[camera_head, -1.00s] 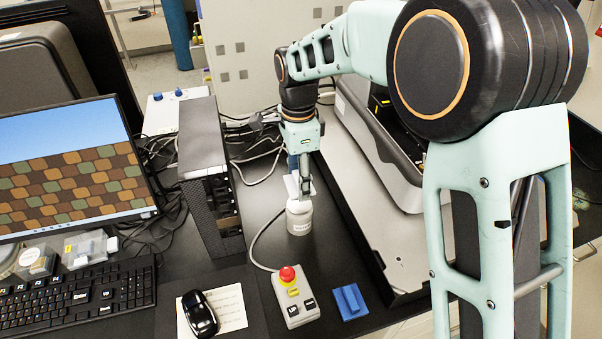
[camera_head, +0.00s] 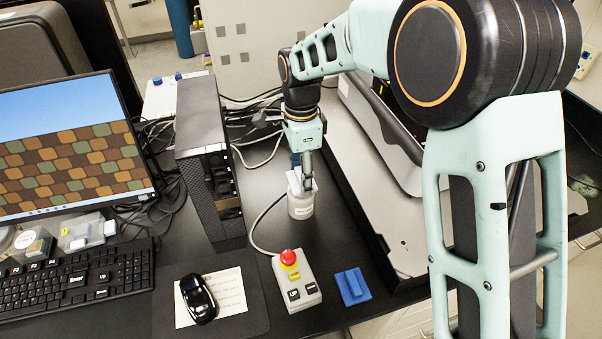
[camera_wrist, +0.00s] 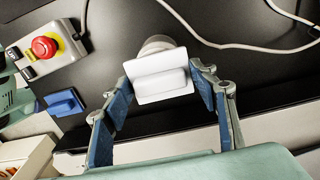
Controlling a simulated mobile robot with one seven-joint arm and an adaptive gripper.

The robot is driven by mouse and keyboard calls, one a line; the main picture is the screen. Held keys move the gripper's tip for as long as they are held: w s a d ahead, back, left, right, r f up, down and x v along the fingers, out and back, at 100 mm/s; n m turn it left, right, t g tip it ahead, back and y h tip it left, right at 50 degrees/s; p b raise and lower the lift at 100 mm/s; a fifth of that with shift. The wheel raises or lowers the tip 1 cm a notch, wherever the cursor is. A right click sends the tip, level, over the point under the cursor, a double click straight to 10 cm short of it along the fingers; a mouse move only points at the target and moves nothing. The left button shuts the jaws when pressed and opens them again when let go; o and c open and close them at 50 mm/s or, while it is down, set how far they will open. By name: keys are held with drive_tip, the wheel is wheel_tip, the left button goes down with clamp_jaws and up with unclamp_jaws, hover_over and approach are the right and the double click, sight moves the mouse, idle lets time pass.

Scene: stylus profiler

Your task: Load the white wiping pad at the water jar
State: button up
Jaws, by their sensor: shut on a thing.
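The white wiping pad (camera_head: 294,184) is a pale plate with a raised grip block; it also shows in the wrist view (camera_wrist: 160,84). My gripper (camera_head: 306,180) points down and is shut on the pad, with its blue-lined fingers on both sides of it in the wrist view (camera_wrist: 163,92). The water jar (camera_head: 301,208) is a small pale labelled round jar on the black table. The pad is at the jar's top in the head view and partly hides the jar in the wrist view (camera_wrist: 156,43). I cannot tell whether pad and jar touch.
A blue pad (camera_head: 352,287) lies near the front edge beside a control box (camera_head: 297,283) with a red button. A dark computer case (camera_head: 205,160) stands left of the jar. The profiler's grey base (camera_head: 375,215) is close on the right. A cable (camera_head: 256,225) runs near the jar.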

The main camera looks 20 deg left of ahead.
drive_tip(key=shift+f+b, duration=0.4)
drive_tip(key=shift+f, duration=0.2)
idle(1.5)
drive_tip(key=shift+r, duration=0.1)
drive_tip(key=shift+r+p, duration=2.2)
drive_tip(key=shift+r, duration=1.25)
